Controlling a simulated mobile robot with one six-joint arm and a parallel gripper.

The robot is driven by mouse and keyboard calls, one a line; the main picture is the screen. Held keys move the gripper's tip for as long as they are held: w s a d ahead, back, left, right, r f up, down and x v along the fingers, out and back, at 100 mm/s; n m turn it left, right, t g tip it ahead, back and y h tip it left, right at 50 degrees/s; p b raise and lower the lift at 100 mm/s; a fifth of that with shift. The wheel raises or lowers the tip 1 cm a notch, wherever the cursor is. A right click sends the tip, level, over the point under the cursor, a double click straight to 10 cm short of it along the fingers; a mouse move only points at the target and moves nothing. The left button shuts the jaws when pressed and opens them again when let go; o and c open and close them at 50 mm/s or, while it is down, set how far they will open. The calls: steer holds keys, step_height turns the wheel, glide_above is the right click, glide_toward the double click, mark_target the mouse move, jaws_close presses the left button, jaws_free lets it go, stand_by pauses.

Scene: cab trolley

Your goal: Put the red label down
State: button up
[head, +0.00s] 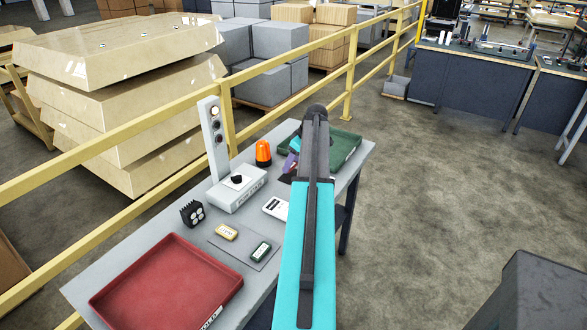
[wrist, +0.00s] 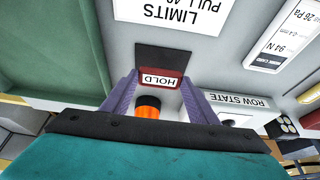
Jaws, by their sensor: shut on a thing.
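The red label (wrist: 161,79), marked HOLD, is between the two purple fingers of my gripper (wrist: 158,86) in the wrist view. The fingers are shut on its sides. A dark rectangular patch (wrist: 165,57) on the table shows just beyond the label; I cannot tell whether the label touches it. In the head view my gripper (head: 290,163) is over the far part of the grey table (head: 190,228), between the orange beacon and the green tray.
An orange beacon (head: 263,153) and the ROW STATE post (head: 213,138) stand close to the gripper. A green tray (head: 339,148) is at the far end, a red tray (head: 165,284) at the near end. Yellow (head: 227,232) and green (head: 260,251) labels lie on a grey mat.

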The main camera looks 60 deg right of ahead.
mark_target(294, 167)
steer(key=shift+f+p, duration=0.7)
steer(key=shift+f, duration=1)
steer(key=shift+f, duration=0.15)
steer(key=o, duration=1)
steer(key=shift+r, duration=0.25)
steer(key=b+v, duration=0.2)
steer(key=v, duration=1)
steer(key=shift+b, duration=0.4)
steer(key=shift+w, duration=0.1)
